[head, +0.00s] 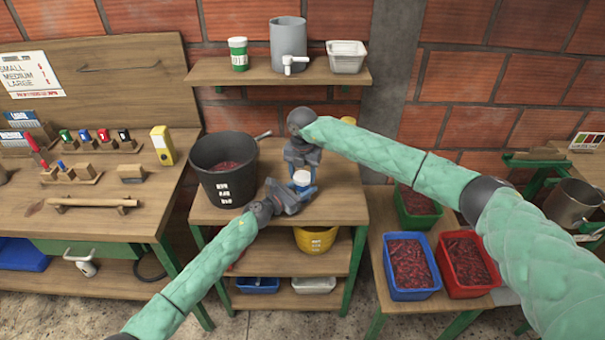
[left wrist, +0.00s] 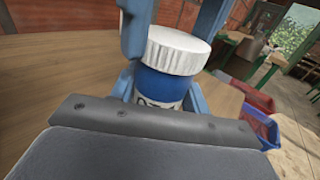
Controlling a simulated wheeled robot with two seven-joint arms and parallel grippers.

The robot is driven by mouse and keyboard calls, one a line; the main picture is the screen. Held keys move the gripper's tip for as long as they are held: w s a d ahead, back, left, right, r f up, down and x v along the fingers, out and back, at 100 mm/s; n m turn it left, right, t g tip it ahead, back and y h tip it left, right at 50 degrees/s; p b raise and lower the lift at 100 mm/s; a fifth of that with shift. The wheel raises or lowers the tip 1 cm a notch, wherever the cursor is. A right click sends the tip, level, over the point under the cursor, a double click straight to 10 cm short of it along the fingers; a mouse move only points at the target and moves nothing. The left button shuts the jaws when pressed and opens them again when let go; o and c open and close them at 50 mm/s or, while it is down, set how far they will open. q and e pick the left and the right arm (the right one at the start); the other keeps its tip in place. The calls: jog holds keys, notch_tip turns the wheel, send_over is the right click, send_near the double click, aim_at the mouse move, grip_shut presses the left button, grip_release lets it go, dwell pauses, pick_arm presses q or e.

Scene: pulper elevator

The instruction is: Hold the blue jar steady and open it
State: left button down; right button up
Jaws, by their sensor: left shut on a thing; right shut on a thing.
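The blue jar (left wrist: 160,88) with its white ribbed lid (left wrist: 178,50) stands upright on the wooden table (head: 345,200). In the head view only its white lid (head: 301,177) and a little blue show between my grippers. My left gripper (head: 297,195) comes from the lower left and is shut on the jar's body; its blue fingers flank the jar in the left wrist view. My right gripper (head: 301,170) comes down from above and is shut at the lid. Its fingertips are partly hidden by its own wrist in the head view.
A black bucket (head: 226,188) of red cherries stands close left of the jar. A shelf (head: 280,76) hangs behind. Red, blue and green crates of cherries sit on a lower table at right. A yellow bucket (head: 316,239) is underneath.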

jog(key=n, duration=0.5)
jog(key=shift+r+n, duration=0.1)
jog(key=shift+n, duration=0.3)
jog(key=n, duration=1.2)
jog(key=shift+n, duration=0.3)
jog(key=n, duration=0.6)
jog(key=shift+w+r, duration=0.1)
jog(key=shift+r, duration=0.2)
jog(key=shift+r, duration=0.35)
jog(key=shift+r, duration=0.55)
